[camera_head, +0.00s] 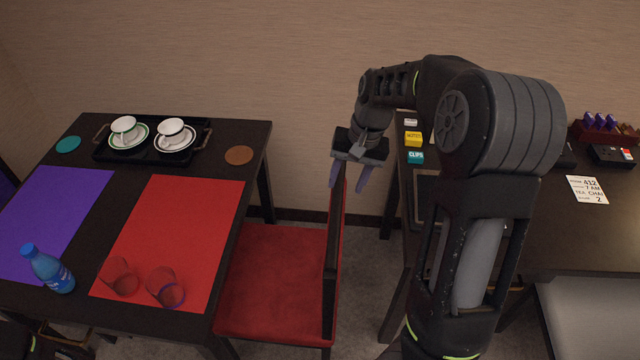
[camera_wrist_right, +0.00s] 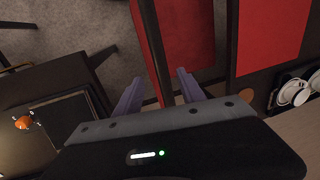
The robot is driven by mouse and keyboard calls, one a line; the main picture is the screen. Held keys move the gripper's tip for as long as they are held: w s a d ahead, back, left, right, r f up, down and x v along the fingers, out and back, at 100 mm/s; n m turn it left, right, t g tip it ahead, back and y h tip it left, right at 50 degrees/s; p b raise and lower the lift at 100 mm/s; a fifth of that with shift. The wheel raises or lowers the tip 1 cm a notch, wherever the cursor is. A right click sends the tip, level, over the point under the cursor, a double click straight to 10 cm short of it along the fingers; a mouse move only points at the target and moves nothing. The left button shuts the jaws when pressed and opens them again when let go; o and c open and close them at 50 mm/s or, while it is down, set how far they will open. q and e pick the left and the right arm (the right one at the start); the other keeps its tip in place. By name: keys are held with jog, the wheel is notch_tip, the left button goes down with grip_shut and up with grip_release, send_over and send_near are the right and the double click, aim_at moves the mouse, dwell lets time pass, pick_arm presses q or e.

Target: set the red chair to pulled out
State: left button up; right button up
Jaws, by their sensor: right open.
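The red chair (camera_head: 278,275) stands at the right side of the dark table, its seat against or slightly under the table edge; I cannot tell how far. Its dark-framed back (camera_head: 332,265) is upright on the side away from the table. My right gripper (camera_head: 348,185) is open at the far top end of the back, pointing down. In the wrist view the red seat (camera_wrist_right: 187,40) shows, and the dark back (camera_wrist_right: 152,45) runs between the open fingers (camera_wrist_right: 160,78), without visible grip.
The table (camera_head: 145,185) holds a red mat (camera_head: 180,225), purple mat (camera_head: 50,210), two glasses, a blue bottle (camera_head: 50,270) and a tray (camera_head: 105,155) with two cups. A desk (camera_head: 540,235) stands right of the chair. Grey floor (camera_head: 365,265) lies between chair and desk.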

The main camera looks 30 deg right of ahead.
aim_at(338, 202)
jog(key=shift+w, duration=0.1)
dwell(0.3)
jog(key=f, duration=0.5)
jog(key=w+a+f, duration=0.1)
jog(key=f, duration=0.1)
jog(key=shift+a+f, duration=0.1)
jog(key=shift+f, duration=0.25)
jog(key=shift+c, duration=0.6)
grip_shut()
dwell(0.5)
